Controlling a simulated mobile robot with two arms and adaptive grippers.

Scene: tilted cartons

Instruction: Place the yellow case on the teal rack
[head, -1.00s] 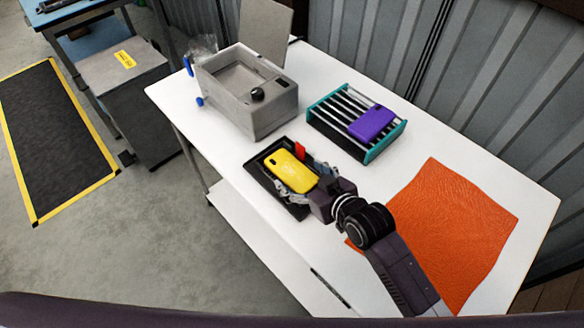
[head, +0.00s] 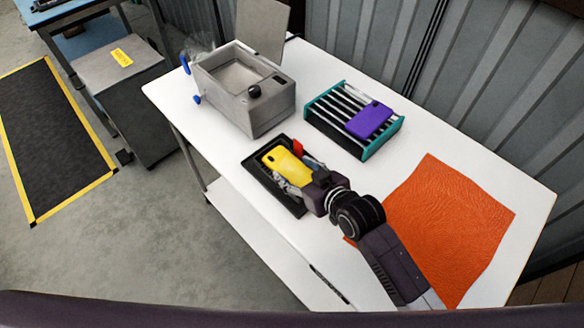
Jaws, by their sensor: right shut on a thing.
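The yellow case (head: 284,165) is at the black tray (head: 262,181) near the table's front edge. My right gripper (head: 293,172) is shut on the yellow case, with its fingers at the case's sides; whether the case touches the tray cannot be told. The teal rack (head: 377,143) stands behind and to the right, with light bars between teal ends. A purple case (head: 370,120) lies on its right part; the bars on its left part are bare. My left gripper is not in view.
A grey box-shaped machine (head: 246,100) with a raised lid stands left of the rack. An orange cloth (head: 450,220) lies on the white table (head: 510,187) at the right. A small red thing (head: 297,147) is by the tray. Bare table lies between tray and rack.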

